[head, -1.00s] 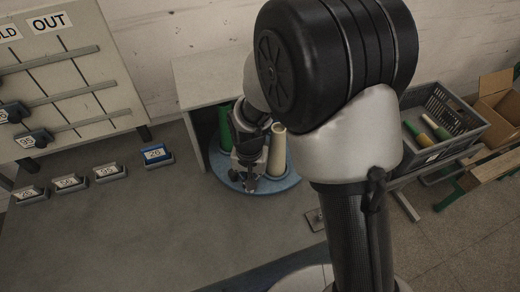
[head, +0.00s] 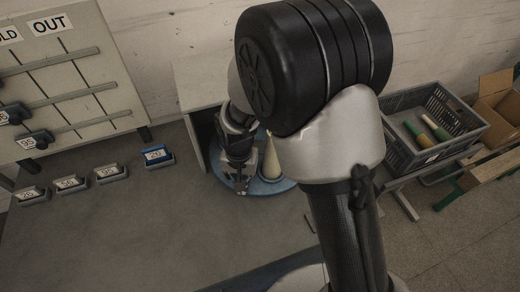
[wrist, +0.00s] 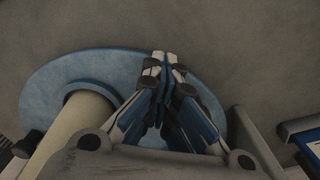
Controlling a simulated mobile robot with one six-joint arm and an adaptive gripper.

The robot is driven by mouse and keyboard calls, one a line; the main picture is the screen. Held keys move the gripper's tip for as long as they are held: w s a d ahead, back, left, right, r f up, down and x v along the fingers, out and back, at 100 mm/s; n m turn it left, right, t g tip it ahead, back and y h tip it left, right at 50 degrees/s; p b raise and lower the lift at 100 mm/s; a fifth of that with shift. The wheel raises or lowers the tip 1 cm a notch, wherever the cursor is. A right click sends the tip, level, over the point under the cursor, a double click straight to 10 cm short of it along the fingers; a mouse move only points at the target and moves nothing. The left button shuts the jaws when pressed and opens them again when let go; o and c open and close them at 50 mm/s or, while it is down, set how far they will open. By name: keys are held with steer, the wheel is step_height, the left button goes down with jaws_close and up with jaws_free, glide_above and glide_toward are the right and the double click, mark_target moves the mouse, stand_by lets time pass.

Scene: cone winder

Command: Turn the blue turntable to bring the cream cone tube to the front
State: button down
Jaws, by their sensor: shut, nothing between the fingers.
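The blue turntable (head: 277,187) sits on the grey table at the open front of a pale cabinet. The cream cone tube (head: 271,164) stands upright on its right part, partly hidden behind my arm. In the wrist view the turntable (wrist: 55,88) is a large blue disc, with the cream tube (wrist: 76,122) on its left part. My gripper (head: 242,189) is shut and empty, pointing down at the turntable's front left, left of the cream tube. In the wrist view its fingertips (wrist: 163,62) meet over the disc's rim area; I cannot tell whether they touch anything.
A blue numbered block (head: 158,156) lies left of the turntable, with several grey numbered blocks (head: 71,184) farther left. A rail board (head: 75,85) stands behind them. A grey crate (head: 440,115) with tubes is at the right. The table's front middle is clear.

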steer(key=s+a+r+p, duration=0.1)
steer(key=s+r+p, duration=0.2)
steer(key=r, duration=0.2)
steer(key=shift+s+p, duration=0.2)
steer(key=shift+p, duration=0.1)
